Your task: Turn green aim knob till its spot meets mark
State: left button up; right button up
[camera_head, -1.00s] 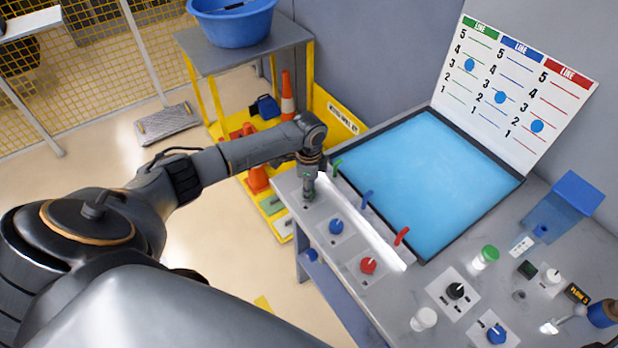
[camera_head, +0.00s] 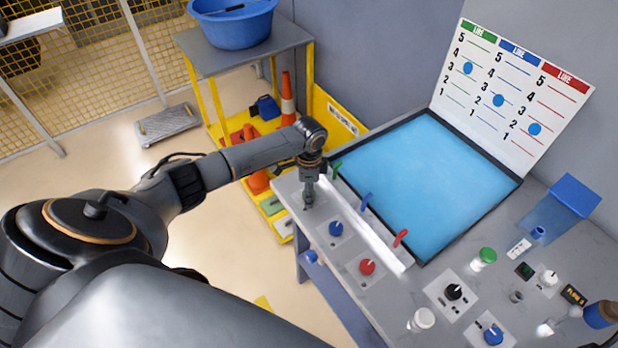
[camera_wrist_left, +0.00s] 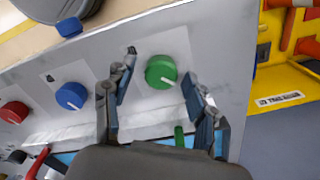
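The green knob (camera_wrist_left: 160,72) sits on a light plate in the left wrist view. Its white pointer line faces down and right. My left gripper (camera_wrist_left: 156,80) is open, its fingers on either side of the knob with a visible gap. In the head view my left gripper (camera_head: 309,190) points down over the knob, largely hiding it. The line board (camera_head: 512,85) stands behind the blue pool. Its green column has a blue spot (camera_head: 468,68) between the rows numbered 4 and 3. I cannot tell which line is its mark. My right gripper is not in view.
A blue knob (camera_head: 336,229) and a red knob (camera_head: 367,266) stand along the same panel. Green, blue and red levers (camera_head: 366,200) line the white channel beside the blue pool (camera_head: 420,180). Bottles and more knobs crowd the bench at right.

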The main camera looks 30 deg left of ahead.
pick_arm(q)
jog(key=shift+r, duration=0.15)
notch_tip(320, 180, up, 12)
dwell(0.6)
dwell(0.3)
